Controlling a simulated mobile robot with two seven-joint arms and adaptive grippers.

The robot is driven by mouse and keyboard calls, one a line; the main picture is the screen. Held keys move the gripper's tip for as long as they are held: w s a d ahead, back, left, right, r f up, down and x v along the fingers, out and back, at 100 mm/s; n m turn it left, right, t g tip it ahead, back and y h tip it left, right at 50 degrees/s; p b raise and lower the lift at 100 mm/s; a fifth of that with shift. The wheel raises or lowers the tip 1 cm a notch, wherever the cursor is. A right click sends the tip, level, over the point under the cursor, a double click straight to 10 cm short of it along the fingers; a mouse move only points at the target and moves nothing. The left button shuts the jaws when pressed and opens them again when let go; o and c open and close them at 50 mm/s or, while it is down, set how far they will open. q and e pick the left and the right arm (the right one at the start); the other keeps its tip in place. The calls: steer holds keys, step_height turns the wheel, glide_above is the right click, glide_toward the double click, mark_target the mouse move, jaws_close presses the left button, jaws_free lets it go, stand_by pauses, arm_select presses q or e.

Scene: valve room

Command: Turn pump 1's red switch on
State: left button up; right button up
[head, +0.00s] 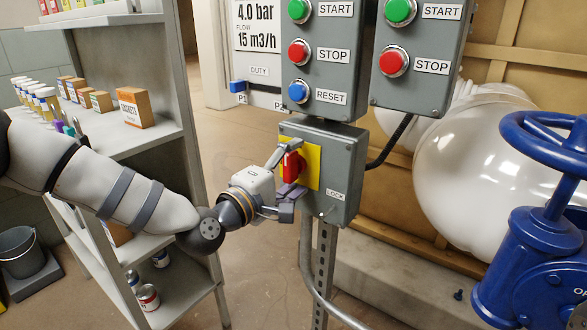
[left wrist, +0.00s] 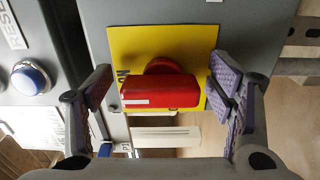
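The red rotary switch (head: 294,166) sits on a yellow plate (head: 314,165) on the front of a grey box (head: 342,172) marked LOCK. In the left wrist view the red switch handle (left wrist: 160,93) lies lengthwise across the picture on the yellow plate (left wrist: 125,45), with lettering partly hidden behind it. My left gripper (head: 291,170) is at the switch, one finger above and one below the handle. In the left wrist view my left gripper (left wrist: 164,88) is open, its purple-padded fingers beyond the handle's two ends with small gaps. My right gripper is not in view.
Button boxes with START (head: 400,10), STOP (head: 299,52) and RESET (head: 298,92) buttons hang just above the switch box. A gauge panel (head: 258,70) is behind left. A shelf (head: 150,140) stands left, and a blue valve (head: 545,235) is at right.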

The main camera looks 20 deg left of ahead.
arm_select(q)
steer(key=v, duration=1.2)
steer(key=s+d+f+m+g+p, duration=0.1)
steer(key=s+d+f+m+g, duration=0.2)
steer(key=s+f+g, duration=0.5)
steer(key=s+d+f+m+g+p, duration=0.1)
steer(key=s+d+f+m, duration=0.35)
steer(key=f, duration=0.75)
steer(key=s+a+f+m+g+y, duration=0.2)
steer(key=s+a+f+g, duration=0.1)
steer(key=s, duration=0.6)
steer(key=s+a+f+m+g+y+p, duration=0.1)
steer(key=s+a+f+m+g+y, duration=0.1)
steer(key=s, duration=0.8)
steer(key=s+a+f+m+g+y, duration=0.2)
steer(key=s+a+f+g, duration=0.2)
steer(key=s, duration=0.6)
steer(key=shift+s+a+f+g, duration=0.2)
steer(key=shift+a+f+g, duration=0.2)
steer(key=shift+a+g, duration=0.3)
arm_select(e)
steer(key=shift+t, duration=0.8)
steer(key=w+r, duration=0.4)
